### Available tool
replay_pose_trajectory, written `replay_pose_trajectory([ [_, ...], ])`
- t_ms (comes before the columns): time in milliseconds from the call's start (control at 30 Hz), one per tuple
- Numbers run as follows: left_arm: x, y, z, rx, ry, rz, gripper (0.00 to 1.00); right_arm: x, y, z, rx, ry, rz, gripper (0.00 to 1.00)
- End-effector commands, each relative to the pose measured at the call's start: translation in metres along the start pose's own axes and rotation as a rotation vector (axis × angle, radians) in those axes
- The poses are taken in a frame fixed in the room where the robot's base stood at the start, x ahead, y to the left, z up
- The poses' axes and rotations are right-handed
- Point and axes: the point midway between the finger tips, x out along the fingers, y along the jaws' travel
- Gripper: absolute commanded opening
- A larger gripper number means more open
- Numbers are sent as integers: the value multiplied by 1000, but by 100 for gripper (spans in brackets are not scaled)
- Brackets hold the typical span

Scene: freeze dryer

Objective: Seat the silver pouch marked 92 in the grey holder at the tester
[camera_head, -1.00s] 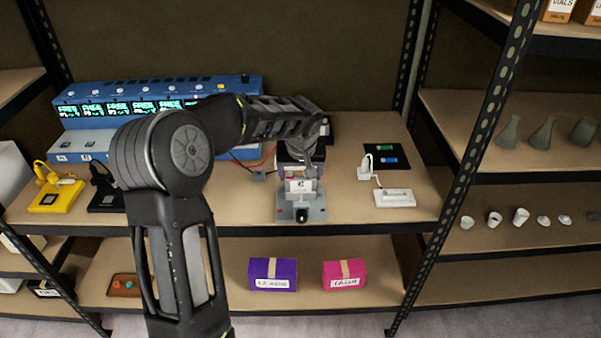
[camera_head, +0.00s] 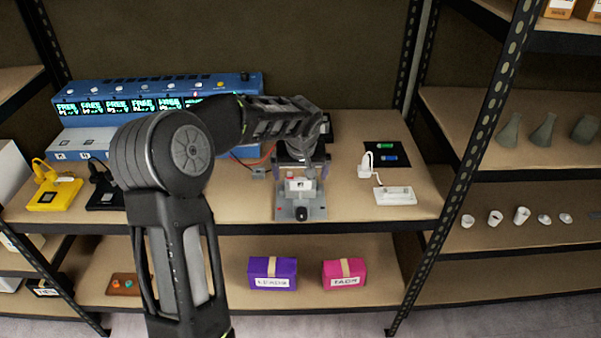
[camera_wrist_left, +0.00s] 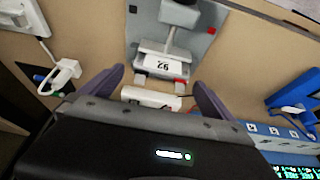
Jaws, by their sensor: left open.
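The silver pouch (camera_wrist_left: 165,63) shows its pale face with a dark number, upside down in the left wrist view, that looks like 92. It lies at the grey holder (camera_wrist_left: 145,22), among the holder's contacts. The holder stands near the front of the bench in the head view (camera_head: 289,213). My left gripper (camera_head: 302,172) is just behind and above the holder. In the left wrist view its two fingers (camera_wrist_left: 158,88) are spread and empty, apart from the pouch. A white bar (camera_wrist_left: 150,97) shows between them. I cannot tell whether the pouch is fully seated. My right gripper is not in view.
A blue tester (camera_head: 150,95) with green displays stands at the back left. Yellow (camera_head: 55,194) and black (camera_head: 107,197) cabled holders are left of the arm. A white holder (camera_head: 395,196) and a black mat (camera_head: 387,157) with small cells are to the right.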

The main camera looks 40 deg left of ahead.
Motion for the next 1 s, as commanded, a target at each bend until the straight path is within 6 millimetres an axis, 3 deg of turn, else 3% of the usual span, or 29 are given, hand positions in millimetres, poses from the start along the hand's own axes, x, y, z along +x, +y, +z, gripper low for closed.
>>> replay_pose_trajectory([
  [267,-6,0,0,-1,1,0,100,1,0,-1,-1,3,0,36],
  [700,-70,0,0,0,2,0,100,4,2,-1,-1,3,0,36],
  [1000,-78,0,0,0,-1,0,100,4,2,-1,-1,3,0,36],
])
